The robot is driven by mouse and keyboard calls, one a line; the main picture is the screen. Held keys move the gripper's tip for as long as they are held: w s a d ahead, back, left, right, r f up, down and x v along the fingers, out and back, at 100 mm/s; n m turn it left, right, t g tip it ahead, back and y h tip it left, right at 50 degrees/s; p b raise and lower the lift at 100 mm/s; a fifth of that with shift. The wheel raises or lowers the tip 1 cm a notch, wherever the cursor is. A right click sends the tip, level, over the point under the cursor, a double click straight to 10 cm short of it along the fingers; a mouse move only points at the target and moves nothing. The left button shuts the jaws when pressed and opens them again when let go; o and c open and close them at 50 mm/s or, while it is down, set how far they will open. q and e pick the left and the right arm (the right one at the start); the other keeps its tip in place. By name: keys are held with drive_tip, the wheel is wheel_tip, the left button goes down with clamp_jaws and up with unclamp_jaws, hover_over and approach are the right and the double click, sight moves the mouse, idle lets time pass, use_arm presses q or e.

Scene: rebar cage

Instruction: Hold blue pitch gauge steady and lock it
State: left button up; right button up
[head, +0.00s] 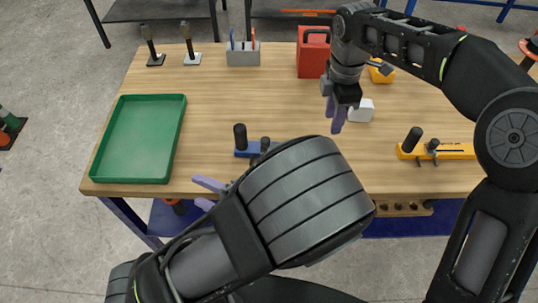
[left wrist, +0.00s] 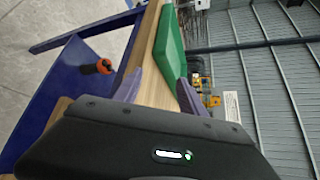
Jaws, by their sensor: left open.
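The blue pitch gauge (head: 242,153) lies on the wooden table near its front edge, with a black knob standing up from it. My left forearm hides much of its right part. My left gripper (head: 208,194) is open and empty at the table's front edge, left of the gauge and apart from it. In the left wrist view its purple fingers (left wrist: 160,92) are spread, and the gauge does not show. My right gripper (head: 335,117) hangs over the table, behind and right of the gauge. Its purple fingers point down, and their gap is unclear.
A green tray (head: 124,176) lies at left. A yellow gauge (head: 455,151) lies at right. A white block (head: 361,110) is beside my right gripper. A red case (head: 312,58) and a grey holder (head: 243,54) stand at the back. The table's middle left is clear.

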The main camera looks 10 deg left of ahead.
sight(264, 138)
use_arm(q)
drive_tip(key=w+d+m+t, duration=0.1)
drive_tip(key=w+m, duration=0.1)
drive_tip(key=w+d+r+m+t, duration=0.1)
drive_tip(key=w+m+t, duration=0.1)
drive_tip(key=w+d+r+m+t+h, duration=0.1)
drive_tip(key=d+m+t, duration=0.1)
drive_tip(key=shift+w+r+m, duration=0.1)
drive_tip(key=shift+w+m, duration=0.3)
drive_tip(key=w+d+m+t+h, duration=0.1)
drive_tip(key=d+m, duration=0.1)
drive_tip(key=w+d+m+t+h, duration=0.1)
drive_tip(key=w+d+m+t, duration=0.1)
drive_tip(key=m, duration=0.1)
drive_tip(key=w+d+m+t, duration=0.1)
drive_tip(key=d+m, duration=0.1)
drive_tip(key=m, duration=0.1)
drive_tip(key=shift+w+r+t+h, duration=0.3)
drive_tip(key=shift+r+h, duration=0.1)
drive_tip(key=d+m+h, duration=0.1)
drive_tip(key=m, duration=0.1)
drive_tip(key=w+d+f+m+t+h, duration=0.1)
drive_tip(key=m, duration=0.2)
drive_tip(key=w+d+f+m+h, duration=0.1)
drive_tip(key=m, duration=0.1)
drive_tip(key=shift+w+d+f, duration=0.15)
drive_tip(key=shift+d+f, duration=0.05)
drive_tip(key=shift+f, duration=0.05)
drive_tip(key=shift+x, duration=3.95)
drive_tip(key=shift+r, duration=0.1)
